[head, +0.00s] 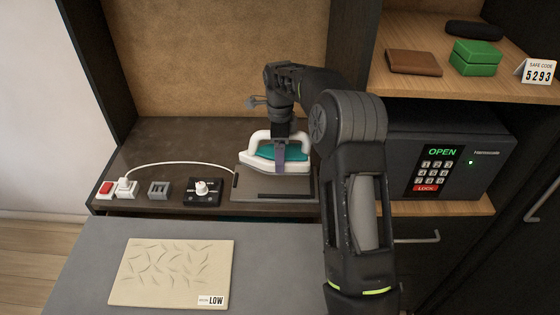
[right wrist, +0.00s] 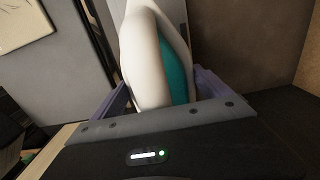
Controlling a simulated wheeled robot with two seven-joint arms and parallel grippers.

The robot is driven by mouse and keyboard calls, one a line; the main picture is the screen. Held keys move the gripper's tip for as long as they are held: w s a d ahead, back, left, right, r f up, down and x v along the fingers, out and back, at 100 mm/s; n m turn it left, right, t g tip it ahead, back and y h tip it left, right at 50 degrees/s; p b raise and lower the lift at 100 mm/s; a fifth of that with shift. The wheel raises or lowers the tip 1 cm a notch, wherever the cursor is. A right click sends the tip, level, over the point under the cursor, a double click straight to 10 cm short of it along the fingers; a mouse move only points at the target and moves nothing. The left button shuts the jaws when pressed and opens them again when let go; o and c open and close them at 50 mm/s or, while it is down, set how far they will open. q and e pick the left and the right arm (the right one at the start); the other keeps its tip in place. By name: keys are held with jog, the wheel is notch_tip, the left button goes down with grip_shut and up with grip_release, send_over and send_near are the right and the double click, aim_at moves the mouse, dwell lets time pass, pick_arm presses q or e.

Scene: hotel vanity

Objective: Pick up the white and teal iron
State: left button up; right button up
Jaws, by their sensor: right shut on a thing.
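The white and teal iron (head: 262,157) is at the back of the vanity, on or just above a dark grey rest plate (head: 245,189); I cannot tell if they touch. My right gripper (head: 279,150) comes down from above and is shut on the iron's handle. In the right wrist view the white handle (right wrist: 148,60) and teal body (right wrist: 176,65) stand between the two purple-grey fingers (right wrist: 160,92). The gripper hides part of the iron in the head view. My left gripper is not in view.
A white cord (head: 180,164) runs to a plug (head: 126,187) beside a red switch (head: 105,188). A knob panel (head: 203,191) stands left of the plate. A wrinkled beige cloth (head: 172,272) with a "LOW" tag lies on the grey board in front. A safe (head: 440,155) stands to the right.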

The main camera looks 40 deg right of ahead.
jog(key=shift+r, duration=0.9)
jog(key=shift+r, duration=0.15)
jog(key=shift+r, duration=1.85)
jog(key=shift+w, duration=0.1)
